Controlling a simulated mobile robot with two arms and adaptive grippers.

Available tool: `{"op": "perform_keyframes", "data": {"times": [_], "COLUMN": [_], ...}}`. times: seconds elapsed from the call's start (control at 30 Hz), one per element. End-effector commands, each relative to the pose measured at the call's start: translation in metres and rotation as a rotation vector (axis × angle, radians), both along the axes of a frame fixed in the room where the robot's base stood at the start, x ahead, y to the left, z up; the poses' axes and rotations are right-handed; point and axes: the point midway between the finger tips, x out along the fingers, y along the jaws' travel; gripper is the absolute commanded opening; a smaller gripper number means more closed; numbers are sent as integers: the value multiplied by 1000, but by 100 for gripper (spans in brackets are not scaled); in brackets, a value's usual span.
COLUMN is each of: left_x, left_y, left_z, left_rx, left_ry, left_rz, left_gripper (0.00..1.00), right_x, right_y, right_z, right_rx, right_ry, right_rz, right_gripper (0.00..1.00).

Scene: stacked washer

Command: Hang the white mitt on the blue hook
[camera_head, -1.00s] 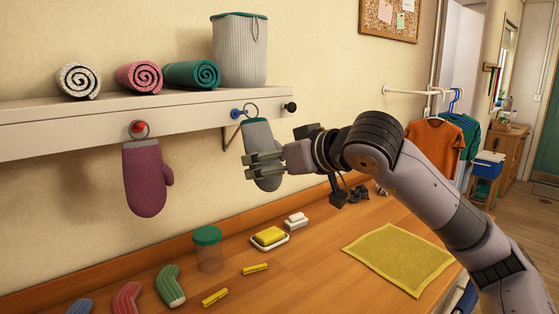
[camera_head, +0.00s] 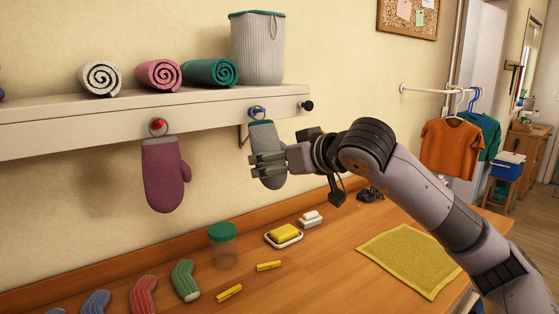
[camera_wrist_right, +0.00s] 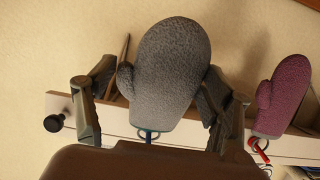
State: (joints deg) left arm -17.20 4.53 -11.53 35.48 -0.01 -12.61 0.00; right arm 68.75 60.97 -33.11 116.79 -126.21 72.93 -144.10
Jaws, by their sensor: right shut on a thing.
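The white mitt (camera_head: 262,136), which looks pale grey, hangs cuff up below the shelf rail, with a metal ring at its top. My right gripper (camera_head: 256,168) is shut on its body; in the right wrist view the mitt (camera_wrist_right: 172,75) sits between the two fingers. The blue hook (camera_head: 257,110) sticks out of the rail right above the cuff. The ring appears to be at the hook, overlapping it; whether it is fully around the peg I cannot tell. In the wrist view the ring and hook are mostly hidden. My left gripper is not in view.
A purple mitt (camera_head: 166,177) hangs from a red hook (camera_head: 158,124) to the left. A black hook (camera_head: 307,105) is free at the right. Rolled towels and a basket (camera_head: 257,50) stand on the shelf (camera_head: 60,119). Socks, soap and a jar (camera_head: 223,250) lie below.

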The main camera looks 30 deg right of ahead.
Motion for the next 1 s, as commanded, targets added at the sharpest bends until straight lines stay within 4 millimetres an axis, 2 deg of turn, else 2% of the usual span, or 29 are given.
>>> {"op": "perform_keyframes", "data": {"times": [0.47,0.5,0.8,1.0], "left_x": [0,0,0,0], "left_y": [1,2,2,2], "left_z": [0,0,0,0], "left_rx": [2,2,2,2], "left_ry": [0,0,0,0], "left_rz": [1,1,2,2], "left_gripper": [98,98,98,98], "right_x": [0,0,0,0], "right_y": [0,0,0,0], "right_z": [0,0,0,0], "right_rx": [0,0,0,0], "right_ry": [-1,-1,-1,0], "right_rz": [0,0,0,0], "right_gripper": [49,77,97,98]}}
